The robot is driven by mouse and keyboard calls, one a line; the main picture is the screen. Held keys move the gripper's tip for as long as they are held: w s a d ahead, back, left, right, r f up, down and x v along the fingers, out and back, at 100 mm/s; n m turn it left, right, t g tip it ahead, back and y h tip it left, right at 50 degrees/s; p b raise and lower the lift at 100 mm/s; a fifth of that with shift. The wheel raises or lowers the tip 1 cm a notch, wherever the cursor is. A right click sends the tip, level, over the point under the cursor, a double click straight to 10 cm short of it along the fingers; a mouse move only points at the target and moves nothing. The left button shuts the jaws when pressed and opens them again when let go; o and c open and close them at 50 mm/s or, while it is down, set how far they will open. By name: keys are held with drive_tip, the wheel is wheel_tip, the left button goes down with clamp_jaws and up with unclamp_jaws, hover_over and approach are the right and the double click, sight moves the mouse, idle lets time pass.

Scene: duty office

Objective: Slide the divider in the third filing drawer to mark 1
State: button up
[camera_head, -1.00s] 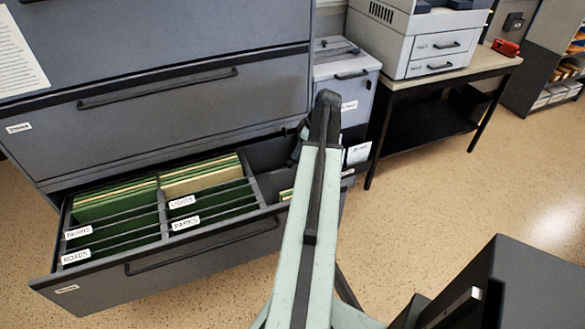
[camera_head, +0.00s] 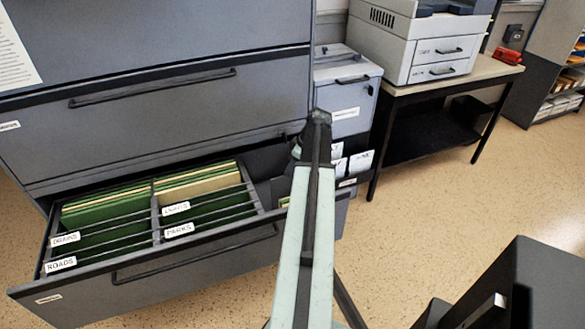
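An open filing drawer (camera_head: 205,253) holds green and tan folders (camera_head: 105,208) at the lower left of the head view. Dark dividers run across it, with tabs reading DRAINS, ROADS, LIGHTS and PARKS. A dark lengthwise bar (camera_head: 155,216) parts the left and right folder rows. The drawer's right section is partly hidden by my arm, and I cannot make out mark 1. My arm reaches forward over the drawer's right end. My gripper (camera_head: 297,150) is mostly hidden behind the arm's dark end, so its fingers and any contact with a divider do not show.
Closed cabinet drawers (camera_head: 150,115) rise above the open one. A small grey cabinet (camera_head: 346,95) stands beside it, with white cards below. A printer (camera_head: 425,40) sits on a table (camera_head: 400,95) to the right.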

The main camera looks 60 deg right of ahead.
clamp_jaws()
idle(1.2)
